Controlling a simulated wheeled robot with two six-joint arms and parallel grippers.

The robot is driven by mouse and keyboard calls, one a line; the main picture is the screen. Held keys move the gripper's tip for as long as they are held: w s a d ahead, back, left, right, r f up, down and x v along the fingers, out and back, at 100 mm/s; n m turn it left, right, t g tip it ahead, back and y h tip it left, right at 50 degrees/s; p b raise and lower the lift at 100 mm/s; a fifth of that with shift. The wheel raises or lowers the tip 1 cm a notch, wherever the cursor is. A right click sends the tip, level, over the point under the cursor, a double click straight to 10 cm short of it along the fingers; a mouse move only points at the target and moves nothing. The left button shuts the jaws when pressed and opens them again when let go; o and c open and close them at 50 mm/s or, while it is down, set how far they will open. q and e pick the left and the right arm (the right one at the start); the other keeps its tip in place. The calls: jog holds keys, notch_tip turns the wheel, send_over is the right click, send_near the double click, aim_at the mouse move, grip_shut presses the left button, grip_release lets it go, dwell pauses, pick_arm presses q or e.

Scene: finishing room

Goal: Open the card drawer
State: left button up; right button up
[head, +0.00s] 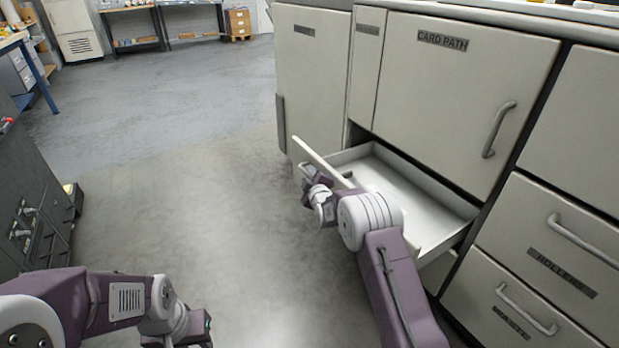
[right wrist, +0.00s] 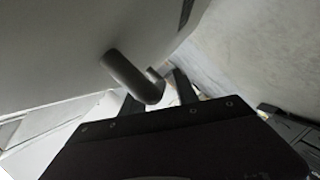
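The card drawer (head: 403,192) is pulled well out from the cabinet below the CARD PATH door, and its pale inside looks empty. Its front panel (head: 318,160) faces left, and any label on it is hidden from the head view. My right gripper (head: 310,182) is at the outer side of this front. In the right wrist view a grey bar handle (right wrist: 132,76) stands out from the pale panel. The two dark fingers (right wrist: 158,96) are apart around the handle's end, with a bright gap beside it. My left gripper (head: 203,328) is low at the left, away from the cabinet.
The CARD PATH door (head: 455,85) above is shut. A dark cabinet (head: 30,190) stands at the left edge. The grey floor (head: 200,190) between is clear.

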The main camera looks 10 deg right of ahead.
jog(key=shift+s+r+p, duration=0.15)
jog(key=shift+s+p, duration=0.15)
jog(key=p+v, duration=0.3)
jog(key=v, duration=0.2)
jog(key=shift+s+r, duration=0.2)
jog(key=shift+s, duration=0.15)
jog(key=v, duration=0.1)
jog(key=b+v, duration=0.1)
jog(key=shift+s+f, duration=0.2)
jog(key=shift+s, duration=0.2)
